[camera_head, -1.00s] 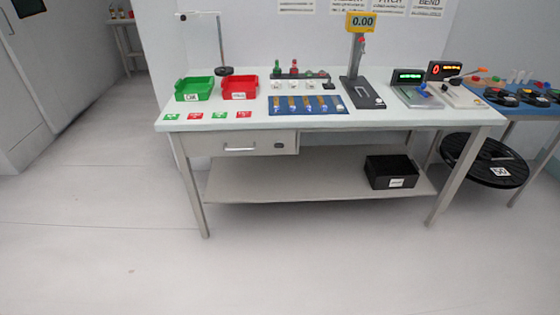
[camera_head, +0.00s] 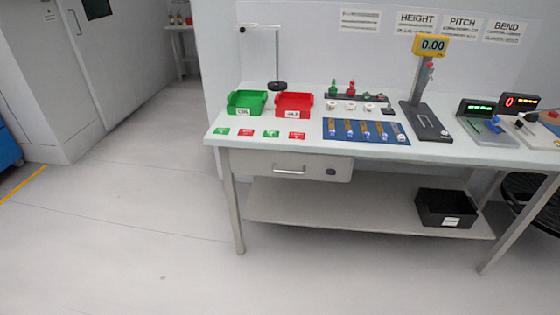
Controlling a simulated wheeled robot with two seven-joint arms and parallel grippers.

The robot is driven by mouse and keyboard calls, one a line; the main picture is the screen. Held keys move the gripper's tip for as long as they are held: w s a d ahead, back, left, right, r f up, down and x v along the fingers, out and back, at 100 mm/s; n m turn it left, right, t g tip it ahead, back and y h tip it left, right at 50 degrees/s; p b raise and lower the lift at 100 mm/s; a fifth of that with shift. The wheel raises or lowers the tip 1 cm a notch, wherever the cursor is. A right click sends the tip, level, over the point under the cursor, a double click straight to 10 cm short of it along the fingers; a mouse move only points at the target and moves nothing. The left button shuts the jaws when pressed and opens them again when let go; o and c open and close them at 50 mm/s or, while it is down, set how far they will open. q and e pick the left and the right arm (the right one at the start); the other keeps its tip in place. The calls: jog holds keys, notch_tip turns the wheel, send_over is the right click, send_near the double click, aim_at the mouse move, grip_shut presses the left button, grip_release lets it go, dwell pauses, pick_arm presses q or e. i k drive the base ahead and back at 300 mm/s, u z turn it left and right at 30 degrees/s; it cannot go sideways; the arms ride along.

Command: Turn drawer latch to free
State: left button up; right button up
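The drawer (camera_head: 262,165) hangs under the left part of the workbench top (camera_head: 300,146) and looks closed. It has a pale bar handle (camera_head: 289,169) in its middle. A small dark latch (camera_head: 331,171) sits on the drawer front to the right of the handle; it is too small to tell how it is turned. Neither of my grippers shows in the head view.
On the bench stand a green bin (camera_head: 246,103), a red bin (camera_head: 294,105), a blue mat (camera_head: 366,132) with several parts, and a height gauge (camera_head: 425,118). A black crate (camera_head: 445,208) is on the lower shelf (camera_head: 350,214). The floor before the bench is clear.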

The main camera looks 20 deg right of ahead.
aim_at(330, 170)
jog(key=i, duration=1)
jog(key=z, duration=0.35)
